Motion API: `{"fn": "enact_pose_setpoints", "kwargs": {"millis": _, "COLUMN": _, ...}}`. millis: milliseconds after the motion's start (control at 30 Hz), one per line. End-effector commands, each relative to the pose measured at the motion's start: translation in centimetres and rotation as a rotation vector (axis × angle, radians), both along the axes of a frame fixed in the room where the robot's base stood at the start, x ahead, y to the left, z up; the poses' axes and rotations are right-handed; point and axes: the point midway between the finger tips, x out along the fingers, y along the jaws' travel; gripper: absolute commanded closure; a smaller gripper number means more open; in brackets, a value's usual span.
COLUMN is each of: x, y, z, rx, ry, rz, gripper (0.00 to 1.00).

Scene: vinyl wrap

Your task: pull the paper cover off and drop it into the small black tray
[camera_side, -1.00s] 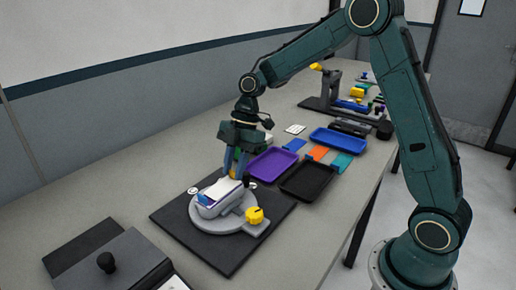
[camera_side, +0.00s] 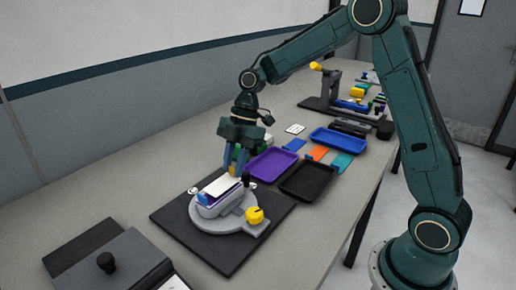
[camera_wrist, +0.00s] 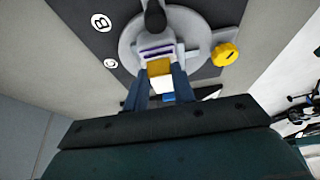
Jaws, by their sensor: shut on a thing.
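The workpiece (camera_side: 212,207), a pale block with purple on top, sits on a round grey turntable (camera_side: 200,221). The white paper cover (camera_side: 222,185) lies over its top, its far end raised towards my gripper (camera_side: 236,174). My gripper is shut on the cover's end, just behind the block. In the wrist view the fingers (camera_wrist: 161,88) flank a yellow piece and a white piece; purple stripes show on the workpiece (camera_wrist: 157,50) beyond. How far the cover is still stuck cannot be told. The small black tray (camera_side: 308,181) looks empty, right of my gripper.
A yellow knob (camera_side: 255,215) stands at the turntable's side, on a dark mat (camera_side: 226,262). A purple tray (camera_side: 271,164) lies between my gripper and the black tray. A blue tray (camera_side: 338,141) and coloured cards (camera_side: 317,153) lie farther back. A grey device stands front left.

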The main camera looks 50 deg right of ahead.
Motion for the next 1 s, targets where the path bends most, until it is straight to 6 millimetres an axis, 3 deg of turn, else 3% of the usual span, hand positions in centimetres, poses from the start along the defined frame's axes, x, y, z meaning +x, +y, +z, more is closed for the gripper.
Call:
{"fn": "enact_pose_setpoints", "kwargs": {"millis": 367, "x": 0.0, "y": 0.0, "z": 0.3, "rx": 0.0, "ry": -0.001, "rz": 0.0, "gripper": 1.0}}
{"fn": "enact_pose_setpoints", "kwargs": {"millis": 1000, "x": 0.0, "y": 0.0, "z": 2.4, "rx": 0.0, "ry": -0.001, "rz": 0.0, "gripper": 1.0}}
